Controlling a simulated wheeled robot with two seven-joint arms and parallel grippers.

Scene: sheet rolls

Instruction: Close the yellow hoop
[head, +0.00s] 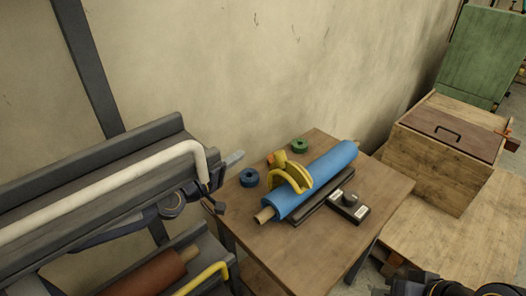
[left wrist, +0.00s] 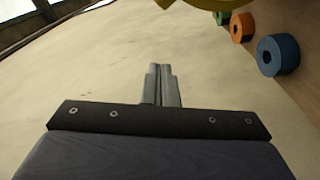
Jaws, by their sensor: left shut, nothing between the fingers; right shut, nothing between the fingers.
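A blue ring (head: 249,178) and a green ring (head: 300,146) lie on the table (head: 370,235); an orange ring (left wrist: 243,27) shows in the left wrist view. A grey rack (head: 95,170) stands left; a wooden box (head: 435,165) stands right.

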